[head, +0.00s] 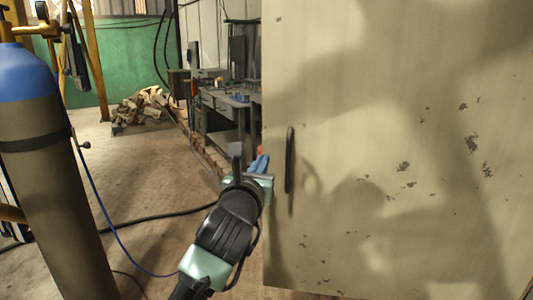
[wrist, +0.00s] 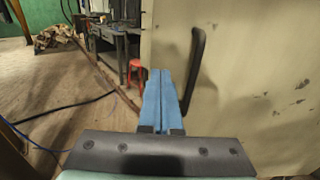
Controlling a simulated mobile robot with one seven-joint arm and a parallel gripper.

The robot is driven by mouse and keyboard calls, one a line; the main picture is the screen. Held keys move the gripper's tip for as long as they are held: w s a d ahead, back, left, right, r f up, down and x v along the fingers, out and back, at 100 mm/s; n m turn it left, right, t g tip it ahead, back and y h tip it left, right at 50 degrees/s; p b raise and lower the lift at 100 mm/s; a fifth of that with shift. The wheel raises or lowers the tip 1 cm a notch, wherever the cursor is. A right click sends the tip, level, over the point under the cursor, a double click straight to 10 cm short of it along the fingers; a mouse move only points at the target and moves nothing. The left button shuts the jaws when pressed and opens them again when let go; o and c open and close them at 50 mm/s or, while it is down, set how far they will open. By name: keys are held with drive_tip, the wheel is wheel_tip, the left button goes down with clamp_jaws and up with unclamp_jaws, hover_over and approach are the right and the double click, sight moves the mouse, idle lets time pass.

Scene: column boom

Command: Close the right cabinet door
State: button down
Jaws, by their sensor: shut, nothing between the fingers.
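A beige metal cabinet door (head: 380,190) with chipped paint fills the right side of the head view. Its dark vertical handle (head: 290,160) is near the door's left edge. The door (wrist: 250,80) and the handle (wrist: 194,65) also show on the right in the wrist view. My gripper (head: 262,162) is just left of the handle, by the door's left edge. Its blue fingers (wrist: 161,90) are together and empty. I cannot tell whether they touch the door. The cabinet's inside is not in view.
A gas cylinder (head: 40,160) with a blue top stands at the left. Hoses and a blue cable (head: 100,205) lie on the floor. A workbench (head: 225,105), a red stool (wrist: 136,72) and a firewood pile (head: 145,108) are behind. Floor between cylinder and door is mostly open.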

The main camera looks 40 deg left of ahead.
sight(269, 148)
drive_tip(key=shift+x, duration=2.8)
drive_tip(key=shift+r, duration=0.1)
